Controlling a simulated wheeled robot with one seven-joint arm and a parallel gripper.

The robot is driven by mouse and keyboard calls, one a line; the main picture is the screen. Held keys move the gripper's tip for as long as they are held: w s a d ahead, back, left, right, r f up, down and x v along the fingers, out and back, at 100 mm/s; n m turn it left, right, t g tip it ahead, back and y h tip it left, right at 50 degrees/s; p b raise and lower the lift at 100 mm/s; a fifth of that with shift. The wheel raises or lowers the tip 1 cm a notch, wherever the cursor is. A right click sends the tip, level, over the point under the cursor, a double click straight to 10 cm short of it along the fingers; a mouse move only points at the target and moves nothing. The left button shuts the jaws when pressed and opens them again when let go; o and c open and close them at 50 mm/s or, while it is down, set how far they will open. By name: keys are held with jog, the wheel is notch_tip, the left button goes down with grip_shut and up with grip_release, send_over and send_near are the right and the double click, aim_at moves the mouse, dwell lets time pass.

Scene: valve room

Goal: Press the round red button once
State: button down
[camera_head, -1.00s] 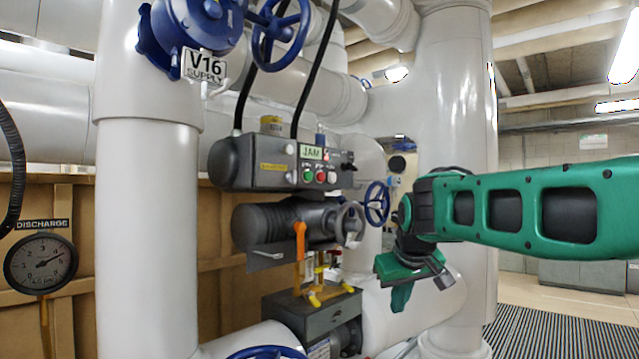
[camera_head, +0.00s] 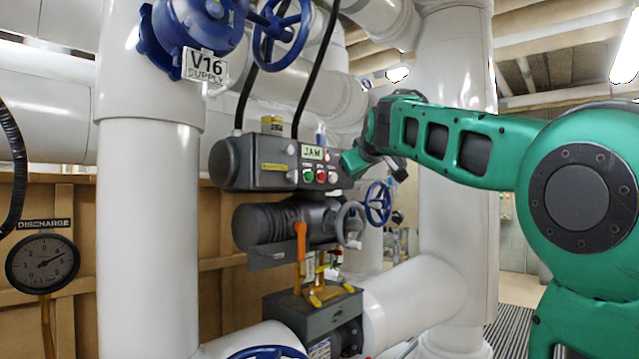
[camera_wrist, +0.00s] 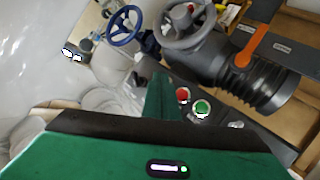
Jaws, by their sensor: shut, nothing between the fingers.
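The round red button (camera_head: 321,176) is on the front of a dark grey control box (camera_head: 235,165), beside a round green button (camera_head: 308,175). The box has a display reading JAM (camera_head: 312,153). My gripper (camera_head: 352,161) is shut and empty, just right of the buttons in the head view. In the wrist view, my green gripper fingers (camera_wrist: 161,95) point toward the panel, left of the red button (camera_wrist: 183,95). The green button (camera_wrist: 202,108) lies further right. I see no contact with the red button; the exact gap cannot be told.
Blue handwheel (camera_head: 377,203) and grey handwheel (camera_head: 350,224) are below and right of the box. An orange lever (camera_head: 300,240) stands below it. Large white pipes (camera_head: 150,230) flank the left. Black cables (camera_head: 310,75) run above the box.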

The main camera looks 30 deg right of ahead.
aim_at(322, 177)
jog(key=shift+w, duration=0.1)
jog(key=shift+w+a, duration=0.5)
jog(key=shift+w, duration=0.85)
jog(key=shift+w+a, duration=0.5)
jog(key=shift+w, duration=0.85)
jog(key=shift+w+a, duration=0.5)
jog(key=shift+w, duration=0.85)
jog(key=shift+w+a, duration=0.15)
jog(key=shift+w, duration=0.15)
jog(key=shift+w+a, duration=0.15)
jog(key=shift+w, duration=0.25)
jog(key=shift+s+d, duration=0.3)
jog(key=shift+s, duration=0.5)
jog(key=shift+s, duration=0.1)
